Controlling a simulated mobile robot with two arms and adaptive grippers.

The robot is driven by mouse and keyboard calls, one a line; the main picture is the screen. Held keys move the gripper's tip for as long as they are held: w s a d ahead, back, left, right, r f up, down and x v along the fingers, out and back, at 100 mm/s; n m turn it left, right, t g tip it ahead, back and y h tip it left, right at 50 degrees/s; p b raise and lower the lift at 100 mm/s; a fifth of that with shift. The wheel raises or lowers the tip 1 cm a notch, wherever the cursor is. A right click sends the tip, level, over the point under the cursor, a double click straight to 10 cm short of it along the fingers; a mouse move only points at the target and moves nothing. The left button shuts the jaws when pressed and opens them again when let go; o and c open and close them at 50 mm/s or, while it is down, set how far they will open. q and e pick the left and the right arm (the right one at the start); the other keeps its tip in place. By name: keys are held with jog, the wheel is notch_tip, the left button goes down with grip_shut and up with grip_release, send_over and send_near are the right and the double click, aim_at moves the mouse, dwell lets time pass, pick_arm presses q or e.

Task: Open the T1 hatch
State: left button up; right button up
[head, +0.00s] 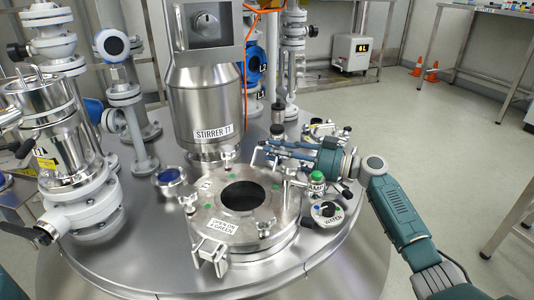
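The T1 hatch (216,210) is a round metal lid on the tank top, at the centre of the head view. It lies flat and has a dark round centre; I cannot tell whether this is glass or an opening. Small clamps and several green dots show around its rim. A label on its front edge (222,227) reads roughly "OPEN ON 4 GREEN". My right gripper (266,149) points left, at the back right of the hatch, beside a small clamp or post. Whether it touches this, and how far its fingers are apart, is unclear. My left gripper is out of view.
The stirrer T1 housing (207,105) rises behind the hatch. A green-capped fitting (317,182) and a "WATER" knob (326,211) stand close right, under my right arm. Valves and pipes (85,200) crowd the left.

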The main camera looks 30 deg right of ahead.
jog(key=shift+x, duration=1.3)
grip_shut()
